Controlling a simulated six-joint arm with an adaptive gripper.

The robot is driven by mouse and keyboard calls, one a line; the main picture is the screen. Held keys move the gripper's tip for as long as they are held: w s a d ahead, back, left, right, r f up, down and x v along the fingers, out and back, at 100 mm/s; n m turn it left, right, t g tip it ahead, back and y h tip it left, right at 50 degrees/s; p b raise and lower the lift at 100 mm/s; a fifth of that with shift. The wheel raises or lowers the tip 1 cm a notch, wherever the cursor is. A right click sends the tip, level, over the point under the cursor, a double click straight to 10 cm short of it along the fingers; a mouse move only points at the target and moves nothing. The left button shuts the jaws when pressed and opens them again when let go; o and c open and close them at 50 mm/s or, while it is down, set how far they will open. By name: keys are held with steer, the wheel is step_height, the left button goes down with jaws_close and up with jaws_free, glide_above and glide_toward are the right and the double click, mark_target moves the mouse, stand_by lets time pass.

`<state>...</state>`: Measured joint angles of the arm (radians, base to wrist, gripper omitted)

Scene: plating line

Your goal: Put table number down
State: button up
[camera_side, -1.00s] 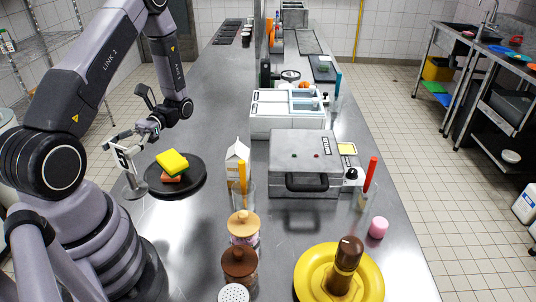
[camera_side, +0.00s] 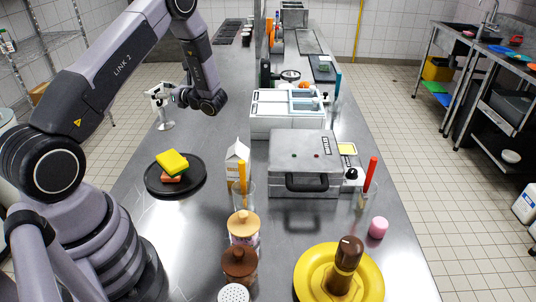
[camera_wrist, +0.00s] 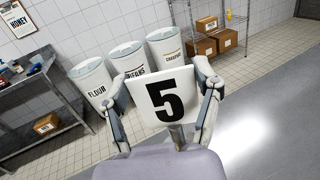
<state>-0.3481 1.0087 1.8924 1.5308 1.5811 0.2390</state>
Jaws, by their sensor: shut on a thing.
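The table number is a white card with a black 5 (camera_wrist: 168,96) on a metal stand. In the side view the table number (camera_side: 156,93) is upright, and its round base (camera_side: 165,125) is at or just above the left edge of the steel counter; I cannot tell if it touches. My gripper (camera_side: 172,97) is shut on the table number. In the wrist view my gripper's fingers (camera_wrist: 165,92) flank the card on both sides.
A milk carton (camera_side: 237,158), a press grill (camera_side: 304,162) and a white container unit (camera_side: 288,112) stand to the right. The counter between is clear.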

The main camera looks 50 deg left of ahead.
steer(key=w+a+f, duration=0.7)
steer(key=f, duration=0.4)
steer(key=shift+a+f, duration=0.15)
steer(key=shift+a, duration=0.05)
steer(key=shift+f, duration=0.15)
steer(key=o, duration=1.2)
steer(key=shift+o, duration=0.2)
